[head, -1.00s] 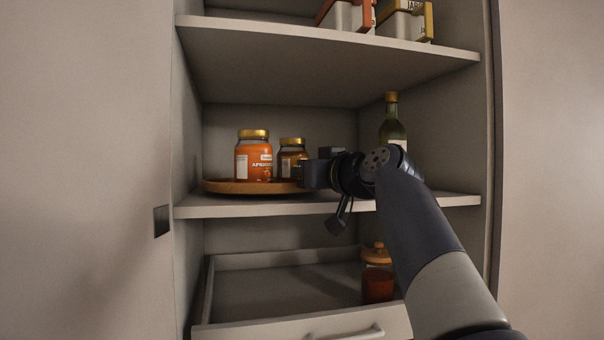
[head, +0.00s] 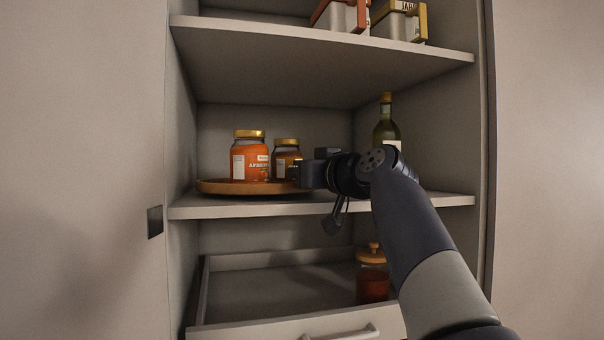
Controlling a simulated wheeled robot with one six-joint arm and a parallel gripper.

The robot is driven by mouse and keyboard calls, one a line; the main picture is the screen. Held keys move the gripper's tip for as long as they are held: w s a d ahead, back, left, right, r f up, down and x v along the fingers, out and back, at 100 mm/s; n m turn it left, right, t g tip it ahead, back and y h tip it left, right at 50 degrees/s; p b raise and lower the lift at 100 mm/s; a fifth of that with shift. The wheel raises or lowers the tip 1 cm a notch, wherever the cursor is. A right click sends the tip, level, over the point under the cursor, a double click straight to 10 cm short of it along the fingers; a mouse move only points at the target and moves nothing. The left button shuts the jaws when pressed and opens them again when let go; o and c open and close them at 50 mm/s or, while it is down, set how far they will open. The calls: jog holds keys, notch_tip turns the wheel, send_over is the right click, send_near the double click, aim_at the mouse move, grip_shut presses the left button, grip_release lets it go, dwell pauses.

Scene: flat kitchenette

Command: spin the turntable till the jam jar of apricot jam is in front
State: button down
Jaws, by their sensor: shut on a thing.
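The apricot jam jar (head: 249,160), orange with a gold lid and a label whose visible letters begin "APRIC", stands upright on the round wooden turntable (head: 225,188) on the middle shelf. A second, smaller and darker jar (head: 286,158) with a gold lid stands to its right and seems farther back. My gripper (head: 302,178) is at the turntable's right side, shut on the turntable's edge. The gripper and wrist hide the right part of the turntable and the contact itself.
A green bottle (head: 386,128) stands on the same shelf, behind my wrist. Boxes (head: 400,24) sit on the upper shelf (head: 300,38). Below, a drawer (head: 290,329) stands open with a wooden-lidded jar (head: 372,280) in it. The shelf left of the turntable looks clear.

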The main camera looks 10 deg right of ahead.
dwell(0.6)
jog(key=c, duration=1.5)
grip_release()
jog(key=b+v, duration=0.3)
jog(key=v, duration=0.6)
jog(key=shift+s+d+f+b, duration=0.1)
jog(key=shift+s+b, duration=0.15)
jog(key=shift+b, duration=0.15)
jog(key=shift+s+d, duration=0.25)
jog(key=shift+s, duration=0.35)
jog(key=shift+c, duration=0.4)
